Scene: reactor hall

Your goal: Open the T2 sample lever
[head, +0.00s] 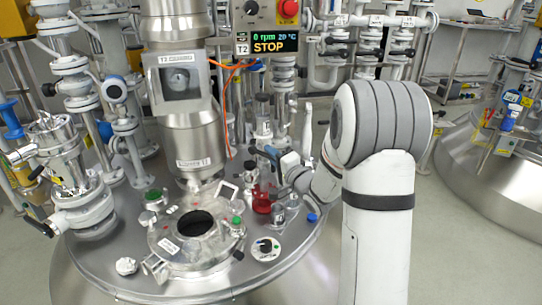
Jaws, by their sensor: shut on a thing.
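My arm reaches from the right over the T2 reactor lid, and its wrist ends beside the sampling fittings. The fingertips and the exact grip are too small to make out, and my wrist hides part of the fitting. The lever's exact angle cannot be told. A red fitting (262,201) and clear glassware (279,214) sit just below my gripper.
The T2 display (268,43) reads 0 rpm, 20 °C, STOP, with a red button (289,8) above. An open round manhole (196,224) is in the lid (110,262). Pipes and valves (75,160) crowd the left.

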